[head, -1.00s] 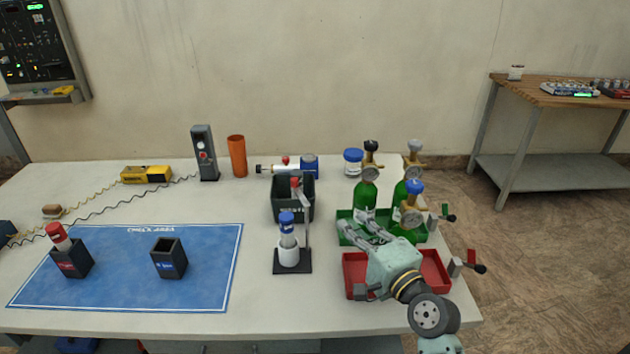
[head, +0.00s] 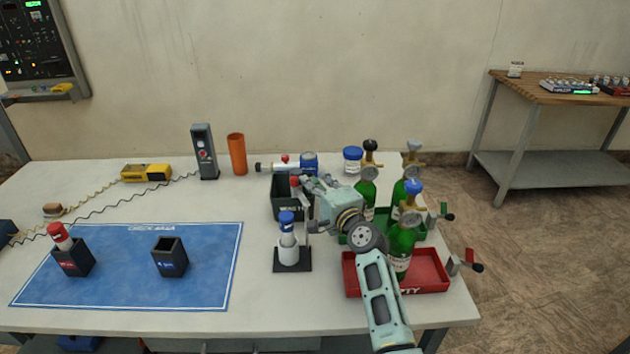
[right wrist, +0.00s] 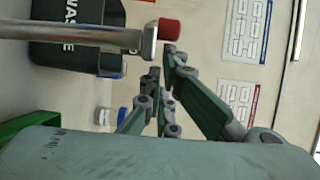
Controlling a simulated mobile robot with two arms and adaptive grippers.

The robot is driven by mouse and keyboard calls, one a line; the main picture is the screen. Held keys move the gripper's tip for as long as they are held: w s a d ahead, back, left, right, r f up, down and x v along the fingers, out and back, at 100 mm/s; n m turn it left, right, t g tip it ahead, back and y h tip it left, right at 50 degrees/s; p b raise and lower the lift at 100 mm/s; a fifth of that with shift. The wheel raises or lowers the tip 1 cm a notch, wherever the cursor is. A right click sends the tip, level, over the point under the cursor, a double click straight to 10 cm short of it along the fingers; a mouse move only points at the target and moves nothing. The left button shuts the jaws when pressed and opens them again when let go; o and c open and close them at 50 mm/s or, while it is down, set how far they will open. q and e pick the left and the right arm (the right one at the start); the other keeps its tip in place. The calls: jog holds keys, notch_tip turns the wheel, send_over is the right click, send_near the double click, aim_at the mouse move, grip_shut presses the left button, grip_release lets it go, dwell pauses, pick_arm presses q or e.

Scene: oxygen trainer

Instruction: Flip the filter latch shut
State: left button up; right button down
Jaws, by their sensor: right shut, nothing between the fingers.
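The filter stand has a black base (head: 291,263) and holds an upright white filter with a blue cap (head: 286,222). Its latch lever has a red tip (head: 295,181), partly hidden by my right gripper (head: 302,188) in the head view. In the right wrist view the pale latch bar (right wrist: 85,35) runs in from the left to a red knob (right wrist: 169,29). My right gripper (right wrist: 160,62) is shut and empty, its fingertips close beside the knob. I cannot tell whether they touch it. My left gripper is not in view.
The dark waste bin (head: 284,205) stands just behind the filter stand. The blue mat (head: 125,285) on the left carries two small black holders. The table front is clear.

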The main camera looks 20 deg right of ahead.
aim_at(297, 181)
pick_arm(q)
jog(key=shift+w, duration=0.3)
pick_arm(e)
jog(key=shift+w, duration=0.3)
pick_arm(q)
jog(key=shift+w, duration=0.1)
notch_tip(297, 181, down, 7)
jog(key=b, duration=0.6)
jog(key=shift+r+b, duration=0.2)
jog(key=shift+b, duration=0.1)
pick_arm(e)
jog(key=a+n+y, duration=0.1)
jog(key=a+y, duration=0.1)
jog(key=w+a+n+g+y, duration=0.1)
jog(key=a+n+y, duration=0.1)
jog(key=shift+w+a+y, duration=0.2)
jog(key=shift+a+y, duration=0.05)
jog(key=shift+y, duration=0.15)
